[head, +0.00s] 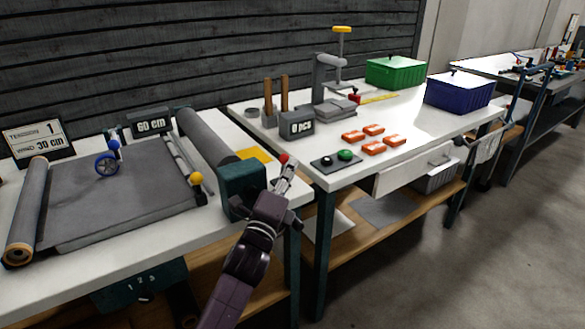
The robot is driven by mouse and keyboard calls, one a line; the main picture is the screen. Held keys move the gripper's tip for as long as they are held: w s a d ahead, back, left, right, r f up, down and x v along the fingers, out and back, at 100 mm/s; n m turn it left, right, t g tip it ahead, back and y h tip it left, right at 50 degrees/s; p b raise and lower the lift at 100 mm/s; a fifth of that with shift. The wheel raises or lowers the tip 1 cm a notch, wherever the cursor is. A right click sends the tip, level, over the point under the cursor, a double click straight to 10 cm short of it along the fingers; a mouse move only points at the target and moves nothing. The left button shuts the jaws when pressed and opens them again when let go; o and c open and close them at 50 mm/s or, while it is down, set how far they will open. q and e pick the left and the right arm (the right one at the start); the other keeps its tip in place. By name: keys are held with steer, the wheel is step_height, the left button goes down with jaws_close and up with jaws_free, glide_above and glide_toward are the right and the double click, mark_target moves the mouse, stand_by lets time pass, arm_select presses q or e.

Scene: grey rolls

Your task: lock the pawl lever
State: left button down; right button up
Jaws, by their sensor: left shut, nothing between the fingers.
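A red knob (284,158), which looks like the end of the pawl lever, shows just beyond my fingertips. It is at the right side of the dark teal housing (240,187) at the near end of the grey roll (203,137). My left gripper (289,167) is shut and empty, with its tips close to the red knob. I cannot tell whether they touch it. The rest of the lever is hidden behind my gripper, so its position cannot be told. My right gripper is not in view.
Grey sheet (120,205) lies between the rolls, with a blue wheel (106,164) on it and a yellow knob (196,178) at its right. The right-hand table carries a button plate (334,161), orange parts (373,148), a press (325,80), and green (395,73) and blue (458,92) boxes.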

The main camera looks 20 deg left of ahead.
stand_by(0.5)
arm_select(q)
steer(key=shift+s+f, duration=0.15)
steer(key=shift+s, duration=0.2)
steer(key=v, duration=1.1)
steer(key=shift+s, duration=0.1)
